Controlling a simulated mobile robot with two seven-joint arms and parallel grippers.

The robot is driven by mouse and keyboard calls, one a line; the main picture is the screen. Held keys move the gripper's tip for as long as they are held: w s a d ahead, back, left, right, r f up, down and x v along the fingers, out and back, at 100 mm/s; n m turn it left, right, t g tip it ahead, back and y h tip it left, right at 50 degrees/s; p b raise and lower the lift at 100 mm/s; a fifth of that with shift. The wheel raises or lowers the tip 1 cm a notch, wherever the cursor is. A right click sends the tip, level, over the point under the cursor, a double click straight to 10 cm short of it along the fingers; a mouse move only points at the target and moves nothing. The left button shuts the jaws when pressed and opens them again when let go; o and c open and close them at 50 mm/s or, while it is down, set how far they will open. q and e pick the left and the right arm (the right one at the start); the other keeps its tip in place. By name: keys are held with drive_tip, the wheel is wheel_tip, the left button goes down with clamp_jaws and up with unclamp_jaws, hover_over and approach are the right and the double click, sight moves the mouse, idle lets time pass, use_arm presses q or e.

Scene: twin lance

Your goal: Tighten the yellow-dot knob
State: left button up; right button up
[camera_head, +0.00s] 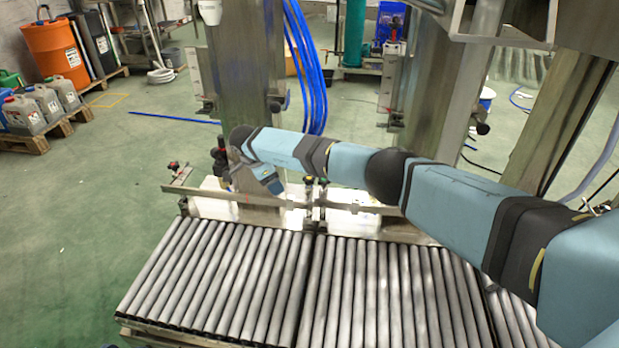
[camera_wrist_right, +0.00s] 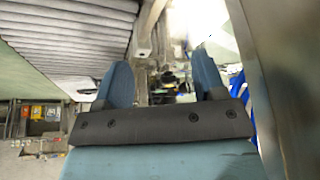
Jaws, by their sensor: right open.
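My right arm comes in from the right in the head view and bends down at the wrist. My right gripper (camera_head: 274,188) sits just in front of the left steel column, low over the fixture behind the rollers. In the wrist view its two blue fingers (camera_wrist_right: 163,80) are apart with nothing gripped. Small dark fittings (camera_wrist_right: 168,77) show beyond and between them, apart from the fingers. In the head view a small knob-like fitting (camera_head: 308,181) with a greenish-yellow spot stands right of the gripper; I cannot tell whether this is the yellow-dot knob. My left gripper is not in view.
A roller conveyor (camera_head: 215,275) fills the front. Steel columns (camera_head: 247,80) and a second column (camera_head: 428,110) stand behind it, with blue hoses (camera_head: 304,60) between. A black upright fitting (camera_head: 221,160) and a red-topped knob (camera_head: 173,166) lie left of the gripper. Green floor at left is clear.

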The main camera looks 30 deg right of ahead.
sight(308, 178)
drive_tip(key=d, duration=0.3)
drive_tip(key=d+b, duration=0.1)
drive_tip(key=d, duration=0.2)
drive_tip(key=s+d+b, duration=0.1)
drive_tip(key=d, duration=0.3)
drive_tip(key=shift+f, duration=0.15)
drive_tip(key=shift+d+f+b, duration=0.15)
drive_tip(key=shift+f+b, duration=0.2)
drive_tip(key=shift+b, duration=0.15)
drive_tip(key=shift+d+f, duration=0.1)
drive_tip(key=shift+f, duration=0.05)
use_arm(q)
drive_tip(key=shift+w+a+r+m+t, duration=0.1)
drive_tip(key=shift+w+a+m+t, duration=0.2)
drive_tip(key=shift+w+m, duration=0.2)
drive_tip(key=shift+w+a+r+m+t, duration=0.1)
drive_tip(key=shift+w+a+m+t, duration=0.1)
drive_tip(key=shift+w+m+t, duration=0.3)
use_arm(e)
drive_tip(key=c, duration=0.9)
